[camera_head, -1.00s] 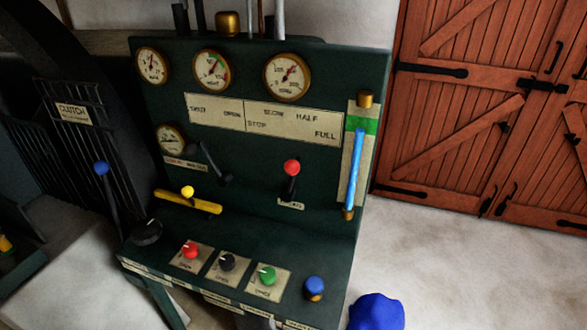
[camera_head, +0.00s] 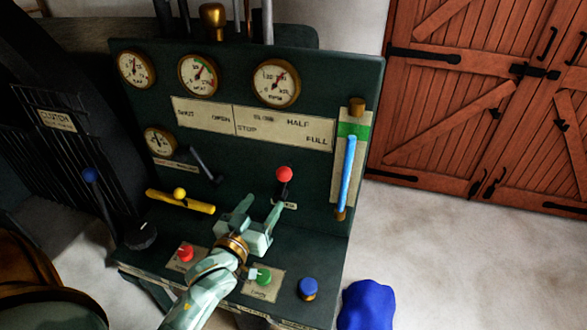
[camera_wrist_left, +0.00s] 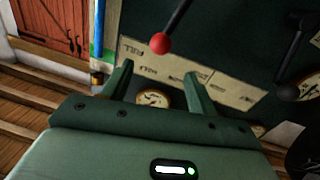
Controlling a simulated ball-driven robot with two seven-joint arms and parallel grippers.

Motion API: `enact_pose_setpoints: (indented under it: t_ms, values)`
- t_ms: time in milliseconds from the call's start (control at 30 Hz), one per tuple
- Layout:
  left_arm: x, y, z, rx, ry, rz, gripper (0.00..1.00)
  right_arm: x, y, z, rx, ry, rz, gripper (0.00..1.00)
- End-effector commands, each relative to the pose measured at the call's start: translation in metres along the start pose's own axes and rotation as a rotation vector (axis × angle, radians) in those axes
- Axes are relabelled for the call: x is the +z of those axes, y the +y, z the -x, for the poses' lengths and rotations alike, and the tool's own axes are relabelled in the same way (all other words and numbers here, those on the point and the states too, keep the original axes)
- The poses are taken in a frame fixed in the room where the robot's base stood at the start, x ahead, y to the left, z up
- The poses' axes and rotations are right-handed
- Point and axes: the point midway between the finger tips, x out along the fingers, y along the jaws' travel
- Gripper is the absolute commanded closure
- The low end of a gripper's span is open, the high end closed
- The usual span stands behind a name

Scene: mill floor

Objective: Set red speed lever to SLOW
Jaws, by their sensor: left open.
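The red speed lever (camera_head: 284,175) has a round red knob on a short dark stem and stands on the front of the dark green panel. My right gripper is not in view.
A yellow lever (camera_head: 180,194) and a black lever (camera_head: 205,165) are to the left. Red (camera_head: 184,254) and green (camera_head: 263,276) knobs and a blue button (camera_head: 307,288) sit on the ledge below. A blue-filled glass tube (camera_head: 349,172) is at the right.

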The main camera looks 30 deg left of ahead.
Motion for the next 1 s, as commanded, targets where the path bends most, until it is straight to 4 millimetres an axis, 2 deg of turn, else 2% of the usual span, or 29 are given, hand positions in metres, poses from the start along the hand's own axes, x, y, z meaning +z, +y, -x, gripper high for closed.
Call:
enact_pose_setpoints:
  t_ms: [300, 500, 700, 1000]
  values:
    - [0.0, 0.0, -0.08, 0.0, 0.001, -0.001, 0.41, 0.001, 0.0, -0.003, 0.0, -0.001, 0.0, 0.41]
    - [0.001, 0.0, -0.122, 0.0, -0.001, -0.002, 0.41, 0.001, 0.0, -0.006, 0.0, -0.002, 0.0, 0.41]
    - [0.001, 0.0, -0.142, 0.0, -0.002, -0.001, 0.41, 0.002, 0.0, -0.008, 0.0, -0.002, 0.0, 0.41]
    - [0.001, 0.0, -0.145, 0.0, -0.002, -0.001, 0.41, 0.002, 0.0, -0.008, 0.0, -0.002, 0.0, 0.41]
